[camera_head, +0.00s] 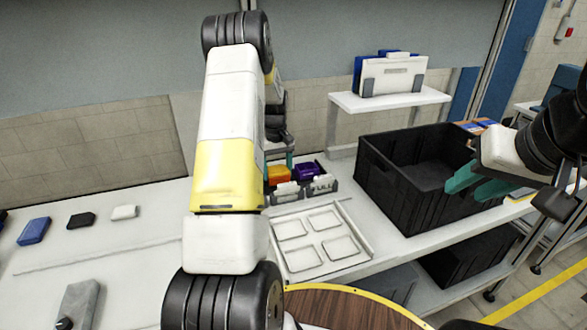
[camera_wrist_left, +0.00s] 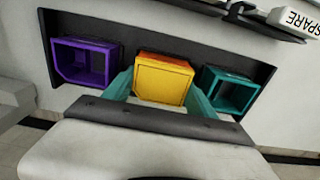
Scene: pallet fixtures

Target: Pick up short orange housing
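The short orange housing (camera_wrist_left: 162,79) sits in a black holder between a purple housing and a teal housing in the left wrist view. In the head view the orange housing (camera_head: 278,174) shows partly beside my left arm. My left gripper (camera_wrist_left: 160,92) has its teal fingers on either side of the orange housing, close to its sides; it looks open, and firm contact cannot be seen. In the head view its fingers are mostly hidden by the arm. My right gripper (camera_head: 477,186) is open and empty over the right side of the black crate.
The purple housing (camera_wrist_left: 85,62) and teal housing (camera_wrist_left: 232,93) closely flank the orange one. A white tray with square recesses (camera_head: 360,262) lies in front of the holder. The black crate (camera_head: 400,200) stands to the right. Small blue, black and white parts lie far left.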

